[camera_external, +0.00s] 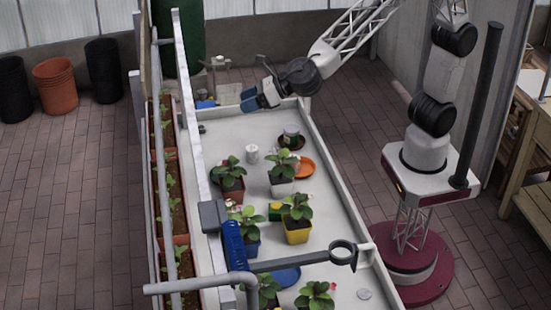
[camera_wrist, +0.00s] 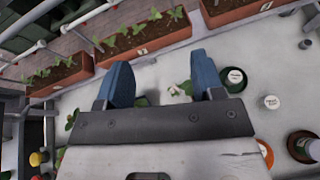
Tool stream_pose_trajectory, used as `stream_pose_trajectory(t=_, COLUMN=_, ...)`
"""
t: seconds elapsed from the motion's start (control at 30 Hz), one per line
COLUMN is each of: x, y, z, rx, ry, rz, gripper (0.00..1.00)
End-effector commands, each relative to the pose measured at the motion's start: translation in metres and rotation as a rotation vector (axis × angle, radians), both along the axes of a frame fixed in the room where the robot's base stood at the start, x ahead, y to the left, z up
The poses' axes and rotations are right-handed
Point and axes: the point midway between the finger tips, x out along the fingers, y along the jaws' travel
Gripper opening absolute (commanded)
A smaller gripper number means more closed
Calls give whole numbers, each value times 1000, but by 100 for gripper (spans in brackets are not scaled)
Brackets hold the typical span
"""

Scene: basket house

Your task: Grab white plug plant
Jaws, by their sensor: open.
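A leafy green plant in a small white pot (camera_external: 281,187) stands on the pale table in the external view, near the middle of its far half. My gripper (camera_external: 260,97) has blue fingers and hangs over the far end of the table, beyond the white pot and apart from it. In the wrist view the two blue fingers of my gripper (camera_wrist: 160,64) are spread with nothing held between them. Some leaves and a whitish patch show past the fingers there; I cannot tell which plant they belong to.
Plants in a yellow pot (camera_external: 297,236), dark red pot (camera_external: 232,195) and blue pot (camera_external: 248,245) stand nearby. An orange saucer (camera_external: 304,168) and white container (camera_external: 252,154) are close. A grey bar with a ring (camera_external: 342,253) crosses the near table. Long planters (camera_wrist: 144,45) line one side.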

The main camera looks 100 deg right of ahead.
Motion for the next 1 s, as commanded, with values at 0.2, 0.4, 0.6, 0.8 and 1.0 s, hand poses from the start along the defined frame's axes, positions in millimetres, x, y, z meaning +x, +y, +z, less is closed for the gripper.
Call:
stream_pose_trajectory(t=0.2, x=12, y=23, z=-11, rx=-91, ry=4, rz=92, gripper=62)
stream_pose_trajectory(t=0.4, x=14, y=28, z=-32, rx=-116, ry=7, rz=114, gripper=62)
stream_pose_trajectory(t=0.6, x=14, y=28, z=-62, rx=-115, ry=6, rz=113, gripper=62)
stream_pose_trajectory(t=0.8, x=14, y=28, z=-104, rx=-115, ry=7, rz=113, gripper=62)
stream_pose_trajectory(t=1.0, x=14, y=28, z=-172, rx=-115, ry=10, rz=113, gripper=62)
